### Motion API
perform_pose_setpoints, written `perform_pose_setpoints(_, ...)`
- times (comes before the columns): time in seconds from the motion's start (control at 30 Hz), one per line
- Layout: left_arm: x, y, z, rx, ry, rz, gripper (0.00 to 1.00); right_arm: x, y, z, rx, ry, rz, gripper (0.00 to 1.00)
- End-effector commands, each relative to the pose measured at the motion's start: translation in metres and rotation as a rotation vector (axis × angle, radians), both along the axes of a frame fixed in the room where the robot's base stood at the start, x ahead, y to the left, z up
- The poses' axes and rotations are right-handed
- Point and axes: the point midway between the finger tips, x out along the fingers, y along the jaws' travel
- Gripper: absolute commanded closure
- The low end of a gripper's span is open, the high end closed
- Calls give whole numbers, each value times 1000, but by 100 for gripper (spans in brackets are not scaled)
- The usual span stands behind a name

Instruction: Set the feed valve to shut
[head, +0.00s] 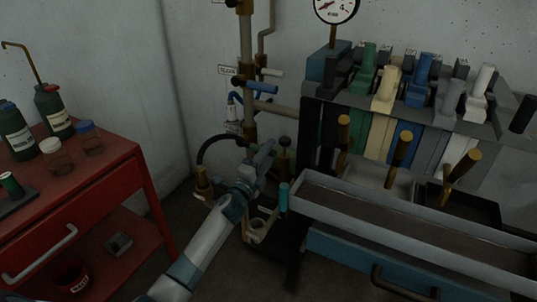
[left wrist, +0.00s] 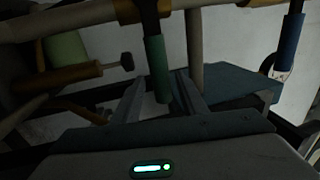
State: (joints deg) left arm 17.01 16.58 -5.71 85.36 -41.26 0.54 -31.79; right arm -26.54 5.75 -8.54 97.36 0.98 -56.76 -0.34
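I cannot read which valve is labelled feed. In the left wrist view a green valve lever (left wrist: 155,66) hangs down from the pipe between the fingers of my left gripper (left wrist: 160,77). The fingers are open, with a gap visible on each side of the lever. In the head view my left gripper (head: 267,153) is at the lower pipework, and its body hides part of the fittings there. A blue lever (head: 262,87) sticks out sideways from the upright pipe. A second blue lever (left wrist: 291,40) shows at the right of the wrist view. My right gripper is not in view.
A red cart (head: 97,181) with bottles stands at the left. A rack of coloured levers (head: 385,120), a long grey trough (head: 400,222) and a blue drawer (head: 345,255) fill the right. A pressure gauge (head: 336,8) is above. Pipes crowd the space around my left gripper.

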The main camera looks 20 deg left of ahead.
Motion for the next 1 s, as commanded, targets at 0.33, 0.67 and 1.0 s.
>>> perform_pose_setpoints(0.33, -15, 2, -3, -1, 0, 1, 61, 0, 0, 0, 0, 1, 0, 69)
perform_pose_setpoints(0.67, -66, 5, -15, -1, 1, -1, 61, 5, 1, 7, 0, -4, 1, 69)
perform_pose_setpoints(1.0, -127, 10, -28, -1, 2, 0, 61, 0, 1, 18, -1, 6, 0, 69)
